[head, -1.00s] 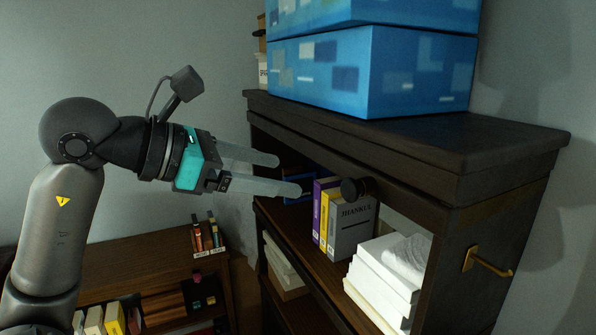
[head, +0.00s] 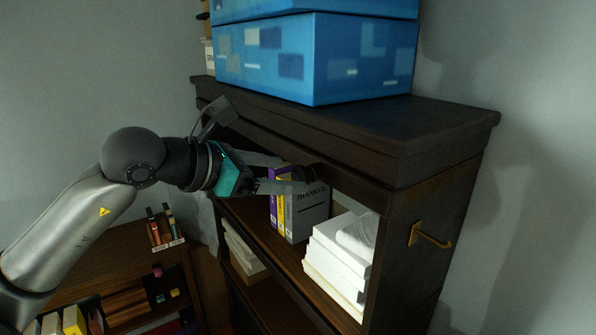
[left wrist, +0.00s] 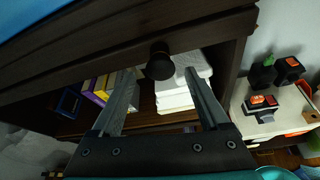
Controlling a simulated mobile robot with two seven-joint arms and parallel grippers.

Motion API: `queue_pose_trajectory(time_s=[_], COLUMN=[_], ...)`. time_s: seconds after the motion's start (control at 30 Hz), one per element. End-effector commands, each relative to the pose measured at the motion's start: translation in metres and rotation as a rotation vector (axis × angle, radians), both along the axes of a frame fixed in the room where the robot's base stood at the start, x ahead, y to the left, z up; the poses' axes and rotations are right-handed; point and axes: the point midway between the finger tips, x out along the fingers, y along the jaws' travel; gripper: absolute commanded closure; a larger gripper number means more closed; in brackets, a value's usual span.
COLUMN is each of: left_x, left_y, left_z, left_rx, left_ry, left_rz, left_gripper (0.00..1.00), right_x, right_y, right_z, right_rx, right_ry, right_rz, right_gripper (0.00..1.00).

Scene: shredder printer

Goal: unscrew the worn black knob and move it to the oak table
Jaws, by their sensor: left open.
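The black knob (head: 314,172) is a short round knob on the front edge of the dark shelf unit (head: 440,165), just under its thick top. In the left wrist view the knob (left wrist: 159,66) lies between the two finger lines, near their tips. My left gripper (head: 300,176) is open, its fingers reaching to the knob from the left. The fingers (left wrist: 160,76) stand apart on either side in the left wrist view; I see no contact. They partly hide the knob in the head view. I cannot identify the oak table. My right gripper is not in view.
Blue boxes (head: 315,60) stand on the unit's top. Binders (head: 306,212) and stacked white paper (head: 340,258) sit on the shelf below the knob. A brass handle (head: 430,237) sticks out from the unit's side. A low brown bookcase (head: 115,260) stands at the left.

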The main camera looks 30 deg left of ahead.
Motion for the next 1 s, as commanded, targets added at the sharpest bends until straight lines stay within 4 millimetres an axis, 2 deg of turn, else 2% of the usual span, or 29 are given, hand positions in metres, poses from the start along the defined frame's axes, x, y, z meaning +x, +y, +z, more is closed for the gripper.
queue_pose_trajectory(time_s=[0.4,0.9,1.0], left_x=[0.031,0.037,0.037], left_y=[-0.009,-0.011,-0.011], left_z=[-0.011,-0.016,-0.016], left_rx=[-0.001,0.000,0.000], left_ry=[-0.001,0.000,0.000], left_rz=[0.001,0.001,0.001], left_gripper=[0.21,0.21,0.32], right_x=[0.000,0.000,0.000], right_y=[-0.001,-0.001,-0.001], right_z=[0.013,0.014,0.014], right_rx=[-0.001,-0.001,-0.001], right_ry=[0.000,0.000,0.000], right_rz=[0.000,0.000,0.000], right_gripper=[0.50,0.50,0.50])
